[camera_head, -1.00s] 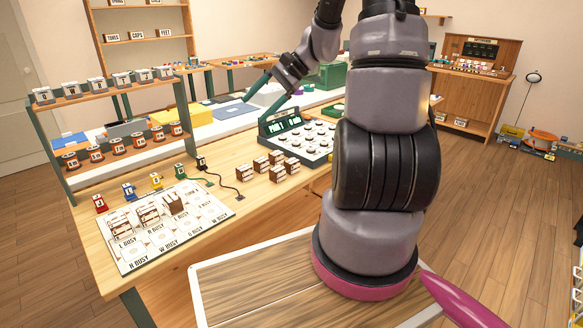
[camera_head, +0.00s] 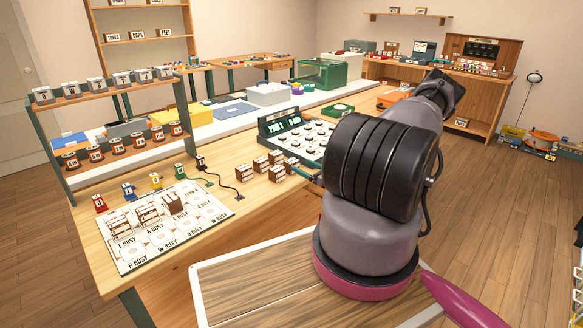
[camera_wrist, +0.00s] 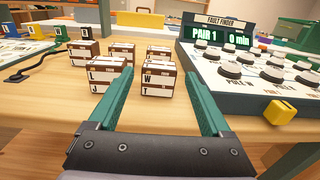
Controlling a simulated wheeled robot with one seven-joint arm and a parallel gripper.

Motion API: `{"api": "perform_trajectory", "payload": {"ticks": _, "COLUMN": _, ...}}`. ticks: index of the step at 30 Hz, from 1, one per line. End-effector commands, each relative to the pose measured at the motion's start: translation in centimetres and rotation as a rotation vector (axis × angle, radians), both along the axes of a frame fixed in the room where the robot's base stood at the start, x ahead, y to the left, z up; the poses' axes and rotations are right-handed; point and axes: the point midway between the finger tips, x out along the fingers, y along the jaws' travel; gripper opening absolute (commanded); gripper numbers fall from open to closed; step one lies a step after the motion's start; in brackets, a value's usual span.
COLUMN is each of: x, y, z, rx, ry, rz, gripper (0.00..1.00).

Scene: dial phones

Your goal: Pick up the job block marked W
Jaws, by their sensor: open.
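The block marked W (camera_wrist: 158,80) is a small brown and white block with W on its upper label and T below. In the wrist view it stands upright on the wooden table, ahead of and between my gripper's two teal fingers. My gripper (camera_wrist: 158,73) is open and empty, level with the tabletop. Whether the fingertips reach alongside the block is hard to tell. In the head view my gripper (camera_head: 304,172) is mostly hidden behind my arm, at the right side of the block group.
A block marked L and J (camera_wrist: 106,74) stands just left of the W block, with several similar blocks behind. The fault finder console (camera_wrist: 255,65) stands close on the right. A white board (camera_head: 170,232) with blocks lies farther left on the table.

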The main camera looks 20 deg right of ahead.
Motion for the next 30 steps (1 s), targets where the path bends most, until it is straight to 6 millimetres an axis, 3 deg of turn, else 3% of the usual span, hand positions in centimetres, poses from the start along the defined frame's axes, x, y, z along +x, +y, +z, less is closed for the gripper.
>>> {"api": "perform_trajectory", "payload": {"ticks": 5, "x": 1.0, "y": 0.0, "z": -0.6, "rx": 0.013, "ry": 0.003, "rz": -0.023, "gripper": 0.82}}
{"api": "perform_trajectory", "payload": {"ticks": 24, "x": 9.2, "y": 3.1, "z": -0.6, "rx": 0.011, "ry": 0.004, "rz": -0.020, "gripper": 0.82}}
{"api": "perform_trajectory", "payload": {"ticks": 30, "x": 10.1, "y": 3.4, "z": -0.5, "rx": 0.011, "ry": 0.004, "rz": -0.019, "gripper": 0.82}}
